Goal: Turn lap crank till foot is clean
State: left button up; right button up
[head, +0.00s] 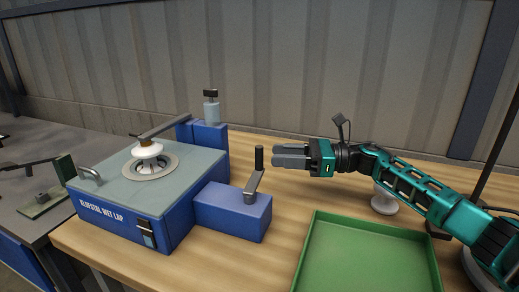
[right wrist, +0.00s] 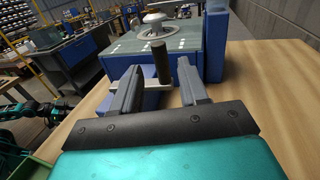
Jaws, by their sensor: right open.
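The blue wet lap (head: 120,225) stands on the bench at left. A white insulator (head: 148,150) sits on its round lap plate under a swing arm (head: 172,125); its foot's underside is hidden. The lap crank (head: 252,183) rises from a blue side box (head: 232,212), its dark handle (head: 259,158) upright. My right gripper (head: 274,156) is open just right of the handle, at its height. In the right wrist view the handle (right wrist: 161,62) appears between the spread fingertips, with no visible contact. Part of my left arm (right wrist: 42,115) shows there; its jaws are unclear.
A green tray (head: 367,220) lies at the front right of the bench. Another white insulator (head: 384,202) stands behind my right arm. A bottle (head: 211,108) stands on the blue block behind the lap. Bare wood lies between side box and tray.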

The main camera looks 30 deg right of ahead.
aim_at(259, 169)
jog(key=p+x, duration=0.1)
jog(key=x, duration=0.5)
grip_shut()
dwell(0.3)
